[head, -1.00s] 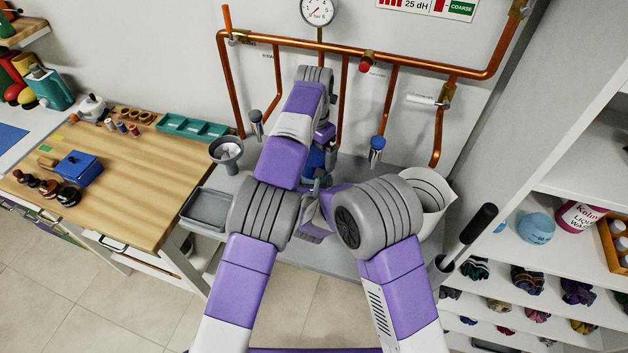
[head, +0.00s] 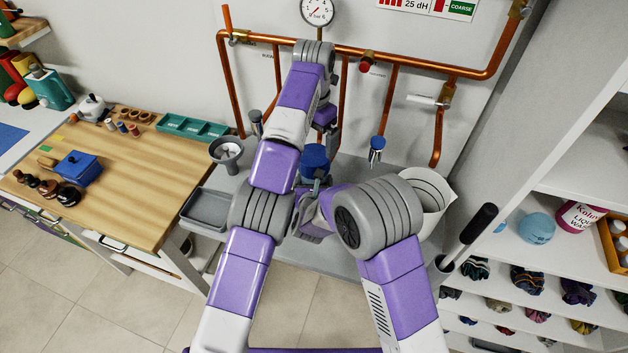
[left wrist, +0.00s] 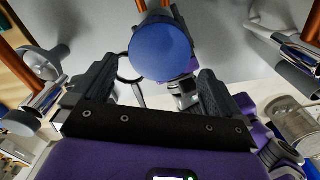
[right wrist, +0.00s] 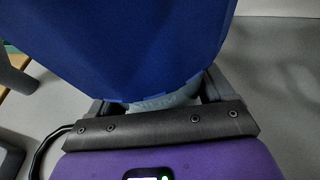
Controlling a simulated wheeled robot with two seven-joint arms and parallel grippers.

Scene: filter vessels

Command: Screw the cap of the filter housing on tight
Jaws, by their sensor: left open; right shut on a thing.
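The blue cap (head: 315,157) of the filter housing shows from above in the head view, between my two arms. In the left wrist view its round blue top (left wrist: 160,50) lies beyond and between the finger tips. My left gripper (head: 328,130) is open above and behind the cap, apart from it as far as I can tell. In the right wrist view the cap (right wrist: 130,45) fills the upper part. Below it a pale piece of the housing (right wrist: 160,102) shows between the fingers of my right gripper (right wrist: 155,98), which is shut on it. Most of the housing is hidden.
Copper pipes (head: 382,52) run along the wall behind. A grey tray (head: 206,208) and a funnel-like vessel (head: 226,151) are at left, a white bucket (head: 426,198) at right. A wooden workbench (head: 130,175) stands farther left.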

